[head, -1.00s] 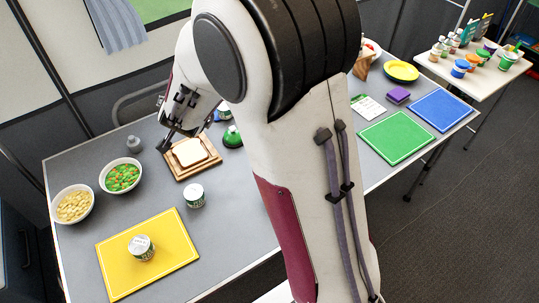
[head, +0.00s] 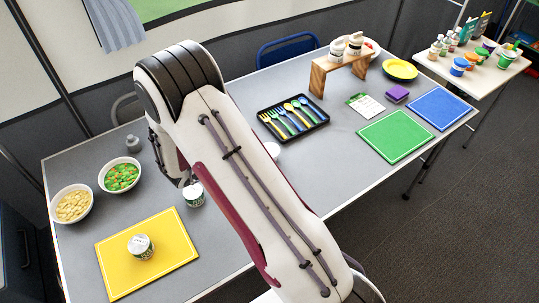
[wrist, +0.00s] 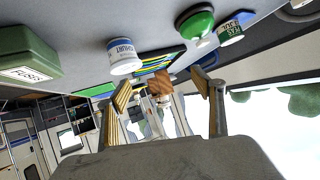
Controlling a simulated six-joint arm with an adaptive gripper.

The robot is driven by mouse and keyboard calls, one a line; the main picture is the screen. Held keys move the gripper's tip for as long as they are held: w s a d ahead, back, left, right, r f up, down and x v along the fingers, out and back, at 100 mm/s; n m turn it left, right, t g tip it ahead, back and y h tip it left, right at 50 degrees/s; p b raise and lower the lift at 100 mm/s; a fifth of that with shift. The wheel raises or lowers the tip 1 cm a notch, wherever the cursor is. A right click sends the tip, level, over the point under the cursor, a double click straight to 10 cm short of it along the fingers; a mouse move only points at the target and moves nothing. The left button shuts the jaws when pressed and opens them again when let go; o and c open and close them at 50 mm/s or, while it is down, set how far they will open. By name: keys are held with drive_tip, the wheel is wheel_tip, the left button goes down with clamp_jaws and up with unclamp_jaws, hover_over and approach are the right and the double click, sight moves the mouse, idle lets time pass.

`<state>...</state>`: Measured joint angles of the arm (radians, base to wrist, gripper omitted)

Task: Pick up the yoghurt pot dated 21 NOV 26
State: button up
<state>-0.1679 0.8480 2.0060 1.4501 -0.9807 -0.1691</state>
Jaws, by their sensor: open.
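No date is readable on any pot. A white pot with a blue label reading YOGHURT (wrist: 124,56) shows in the wrist view, ahead of my gripper and to the left. In the head view, a white tub with a dark green label (head: 194,196) stands on the grey table, just right of the yellow board. A similar tub (head: 141,247) stands on the yellow board. My gripper (wrist: 162,88) is open, with nothing between its fingers in the wrist view. In the head view my arm hides most of it, close to the tub beside the board.
The yellow board (head: 115,280), a bowl of green and orange food (head: 122,176) and a pale bowl (head: 72,205) stand left. A cutlery tray (head: 292,118), wooden stand (head: 335,67) and green board (head: 397,138) lie right. The wrist view shows a green-topped object (wrist: 195,22).

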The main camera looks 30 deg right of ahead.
sight(270, 150)
drive_tip(key=s+d+f+h, duration=0.1)
drive_tip(key=s+d+f+g, duration=0.1)
drive_tip(key=s, duration=0.1)
drive_tip(key=s+f+g+h, duration=0.1)
drive_tip(key=s, duration=0.1)
drive_tip(key=shift+s+d+f+m+h, duration=0.1)
drive_tip(key=shift+d+f+m+h, duration=0.2)
drive_tip(key=shift+d+f+m, duration=0.1)
drive_tip(key=shift+x, duration=1.1)
drive_tip(key=shift+d+f, duration=0.1)
drive_tip(key=shift+d, duration=0.05)
drive_tip(key=shift+d, duration=0.1)
drive_tip(key=shift+w+x, duration=0.15)
drive_tip(key=shift+x, duration=1.1)
drive_tip(key=shift+w+x, duration=0.15)
drive_tip(key=shift+x, duration=1.15)
drive_tip(key=shift+f, duration=0.1)
drive_tip(key=c, duration=1.2)
